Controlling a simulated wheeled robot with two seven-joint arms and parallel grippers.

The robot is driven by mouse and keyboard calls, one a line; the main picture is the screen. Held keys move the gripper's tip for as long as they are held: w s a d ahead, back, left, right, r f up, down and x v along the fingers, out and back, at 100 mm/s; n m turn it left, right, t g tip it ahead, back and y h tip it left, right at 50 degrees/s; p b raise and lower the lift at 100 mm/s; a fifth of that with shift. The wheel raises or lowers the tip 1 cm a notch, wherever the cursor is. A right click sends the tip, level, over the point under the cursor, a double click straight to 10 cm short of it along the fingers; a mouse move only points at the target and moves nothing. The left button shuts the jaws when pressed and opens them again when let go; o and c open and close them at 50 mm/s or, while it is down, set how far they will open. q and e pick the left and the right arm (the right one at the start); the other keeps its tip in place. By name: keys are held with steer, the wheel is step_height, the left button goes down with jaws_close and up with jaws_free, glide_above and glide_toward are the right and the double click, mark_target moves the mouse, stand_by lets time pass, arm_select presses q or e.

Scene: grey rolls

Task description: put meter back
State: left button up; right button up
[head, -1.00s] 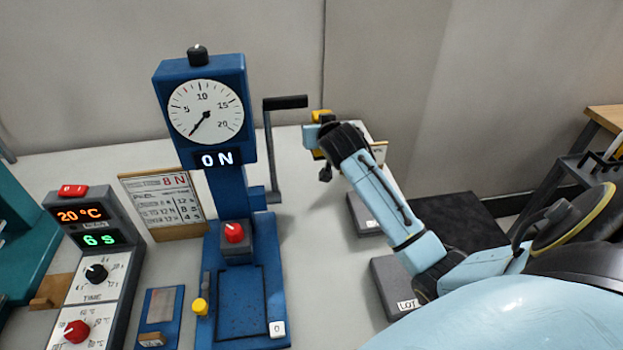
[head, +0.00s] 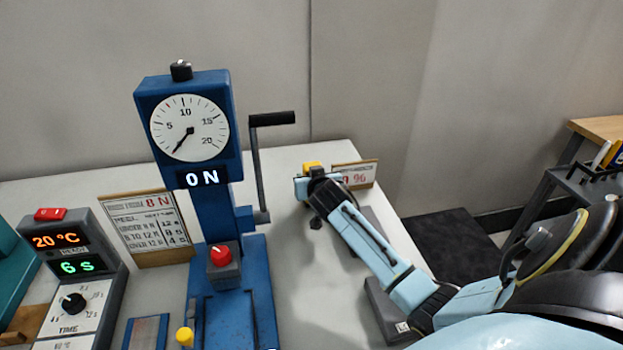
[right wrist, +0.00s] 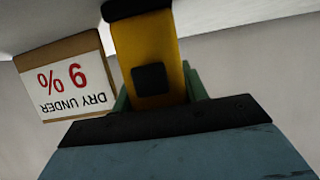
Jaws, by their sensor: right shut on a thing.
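The yellow meter (head: 312,167) is in my right gripper (head: 316,180), over the right part of the white table, in front of the small "9 %" card. In the right wrist view the meter (right wrist: 146,45) stands out between the greenish fingers, with a dark square on its yellow face and a dark end at the top edge. The right gripper (right wrist: 158,95) is shut on it. Whether the meter touches any surface is not clear. My left gripper is not in view.
The "DRY UNDER 9 %" card (right wrist: 75,78) stands beside the meter; it also shows in the head view (head: 364,174). A blue dial tester (head: 232,270) with a crank (head: 257,170) stands to the left. Grey blocks (head: 388,310) lie under my right arm.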

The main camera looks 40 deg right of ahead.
steer(key=shift+f, duration=0.1)
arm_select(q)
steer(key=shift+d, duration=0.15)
arm_select(e)
steer(key=o, duration=1.2)
steer(key=shift+s+a+r, duration=0.1)
steer(key=shift+s+r, duration=0.1)
steer(key=shift+r, duration=0.05)
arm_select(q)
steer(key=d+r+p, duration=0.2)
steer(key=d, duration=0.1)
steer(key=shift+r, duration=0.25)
arm_select(e)
steer(key=v, duration=1.1)
steer(key=shift+s+a, duration=0.15)
steer(key=shift+s, duration=0.1)
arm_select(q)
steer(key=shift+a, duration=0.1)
